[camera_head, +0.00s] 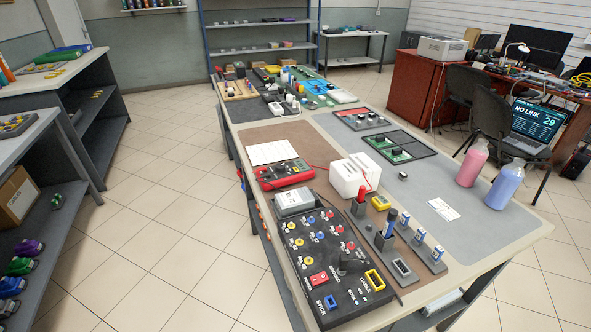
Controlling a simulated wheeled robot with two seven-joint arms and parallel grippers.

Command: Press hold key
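No key marked hold can be read in this view. A red handheld meter (285,174) with a grey display lies on the brown mat, left of centre; its keys are too small to read. Neither of my grippers is in view.
A long table (520,233) fills the middle. Pink (472,163) and blue (506,185) bottles stand right. The grey mat (425,185) is partly clear.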

